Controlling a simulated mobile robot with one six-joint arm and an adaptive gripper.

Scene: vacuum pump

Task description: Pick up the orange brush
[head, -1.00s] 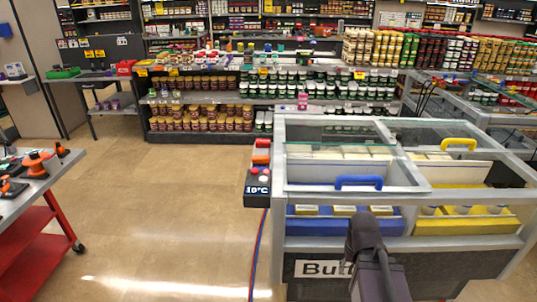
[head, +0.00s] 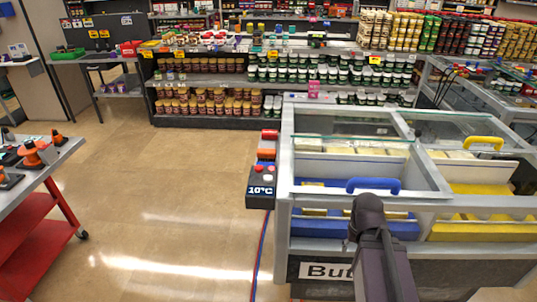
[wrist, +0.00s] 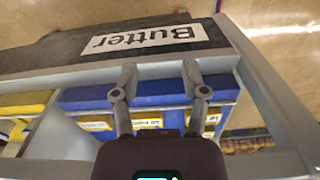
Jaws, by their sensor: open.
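I cannot make out an orange brush for certain in either view. Orange items (head: 33,154) lie on a red and grey cart (head: 50,211) at the left edge of the head view, too small to tell their kind. My gripper (wrist: 160,70) shows in the wrist view with its two fingers apart and nothing between them. It is over the front of a freezer (wrist: 60,60) with a "Butter" label, which appears upside down there. In the head view my dark arm hides part of that freezer's front, and the gripper's fingers do not show.
The chest freezer (head: 325,232) fills the right, with a blue handle (head: 373,186), a yellow handle (head: 483,143) and a control box (head: 262,186) on its left side. Stocked shelves (head: 200,122) stand behind. The floor (head: 165,210) between cart and freezer is clear.

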